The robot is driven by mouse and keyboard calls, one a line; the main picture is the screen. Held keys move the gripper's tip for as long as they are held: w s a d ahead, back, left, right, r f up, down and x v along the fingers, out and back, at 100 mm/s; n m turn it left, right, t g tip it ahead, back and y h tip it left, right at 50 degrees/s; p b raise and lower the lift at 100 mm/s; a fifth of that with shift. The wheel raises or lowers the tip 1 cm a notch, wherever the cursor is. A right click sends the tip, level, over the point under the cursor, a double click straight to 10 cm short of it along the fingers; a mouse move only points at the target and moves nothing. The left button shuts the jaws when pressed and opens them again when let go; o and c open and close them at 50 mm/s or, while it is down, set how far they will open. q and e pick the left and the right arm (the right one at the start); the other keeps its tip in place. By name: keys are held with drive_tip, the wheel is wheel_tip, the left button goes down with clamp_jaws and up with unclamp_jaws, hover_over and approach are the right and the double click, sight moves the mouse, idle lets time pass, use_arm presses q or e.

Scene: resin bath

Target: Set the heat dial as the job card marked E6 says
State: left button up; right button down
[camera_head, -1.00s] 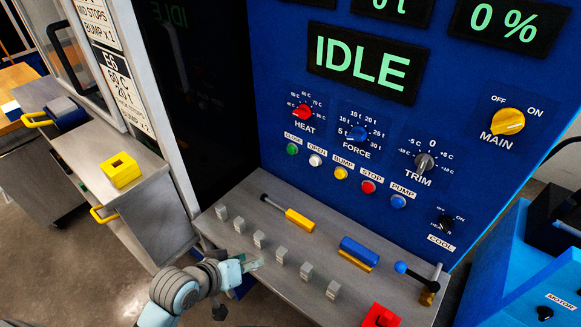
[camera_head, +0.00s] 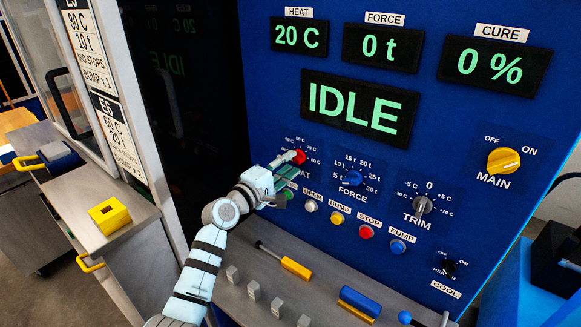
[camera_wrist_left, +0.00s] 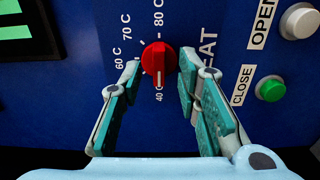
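The red heat dial (camera_head: 298,157) is on the blue panel. In the left wrist view the dial (camera_wrist_left: 158,58) has its white mark toward the 40 C label. My left gripper (camera_head: 290,172) is at the dial. In the wrist view its fingers (camera_wrist_left: 160,64) are open, one on each side of the knob, with gaps visible. The job card marked E6 (camera_head: 118,135) hangs on the pale post at left. Its heat line looks like 50 C or 60 C; I cannot tell which. The heat display (camera_head: 299,36) reads 20 C. My right gripper is not in view.
The green close button (camera_wrist_left: 270,88) and white open button (camera_wrist_left: 300,21) are near the gripper. The blue force dial (camera_head: 352,177) is right of it. A shelf below carries a yellow handle (camera_head: 296,268) and several grey blocks. The status display (camera_head: 359,107) reads IDLE.

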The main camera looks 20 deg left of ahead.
use_arm(q)
drive_tip(key=shift+w+d, duration=0.25)
drive_tip(key=shift+w, duration=0.3)
drive_tip(key=shift+c, duration=0.5)
clamp_jaws()
